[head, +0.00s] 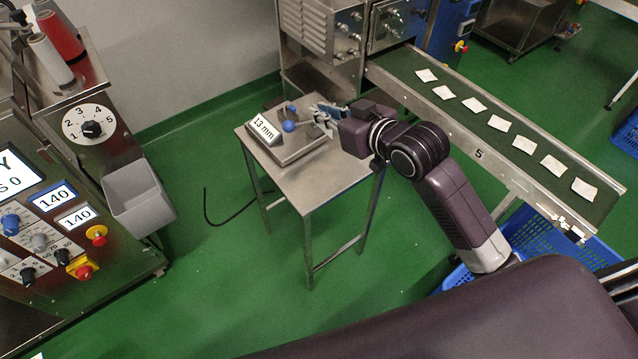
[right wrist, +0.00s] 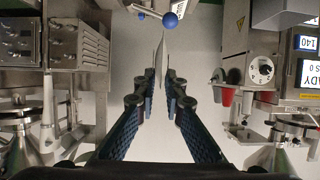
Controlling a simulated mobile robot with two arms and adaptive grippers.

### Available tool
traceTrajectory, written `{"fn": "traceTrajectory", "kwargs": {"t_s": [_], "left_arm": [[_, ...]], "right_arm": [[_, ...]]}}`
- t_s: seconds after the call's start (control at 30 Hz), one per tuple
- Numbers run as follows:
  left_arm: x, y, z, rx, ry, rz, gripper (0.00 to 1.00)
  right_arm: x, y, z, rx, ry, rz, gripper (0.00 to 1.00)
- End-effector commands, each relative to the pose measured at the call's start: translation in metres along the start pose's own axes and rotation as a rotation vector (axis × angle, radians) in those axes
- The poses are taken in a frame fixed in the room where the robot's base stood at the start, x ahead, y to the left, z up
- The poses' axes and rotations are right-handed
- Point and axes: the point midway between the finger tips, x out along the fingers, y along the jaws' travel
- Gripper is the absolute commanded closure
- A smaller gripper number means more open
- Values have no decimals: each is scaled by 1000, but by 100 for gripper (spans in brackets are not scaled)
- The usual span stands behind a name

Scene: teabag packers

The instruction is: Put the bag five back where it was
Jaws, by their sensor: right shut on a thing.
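My right gripper (head: 326,117) is over the small steel table, beside the gauge with the blue knob (head: 289,126). In the right wrist view its fingers (right wrist: 162,85) are shut on a thin pale bag (right wrist: 160,60), seen nearly edge-on between the tips. In the head view the held bag is too small and covered to make out clearly. Several white bags, one of them here (head: 500,124), lie in a row along the conveyor belt (head: 455,84), whose side bears the number 5 (head: 478,154). My left gripper is out of view.
The steel table (head: 325,175) carries the gauge with a 13 mm sign (head: 264,130). A blue crate (head: 535,240) stands below the conveyor's near end. A control cabinet with a grey bin (head: 138,200) is on the left.

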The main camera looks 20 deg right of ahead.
Motion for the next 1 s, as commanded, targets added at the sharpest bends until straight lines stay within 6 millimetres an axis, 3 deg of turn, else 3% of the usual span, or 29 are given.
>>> {"fn": "traceTrajectory", "kwargs": {"t_s": [0.03, 0.17, 0.4, 0.6, 1.0], "left_arm": [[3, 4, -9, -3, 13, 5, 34], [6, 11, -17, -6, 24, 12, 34], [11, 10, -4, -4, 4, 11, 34], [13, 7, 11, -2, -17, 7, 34], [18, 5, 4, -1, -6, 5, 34]], "right_arm": [[6, 0, 17, 5, -9, 0, 98], [20, 0, 50, 4, -8, 0, 98], [43, -1, 105, 2, -5, 0, 98], [52, 0, 126, 0, -2, 0, 98], [69, -1, 167, 0, -2, 0, 98]]}}
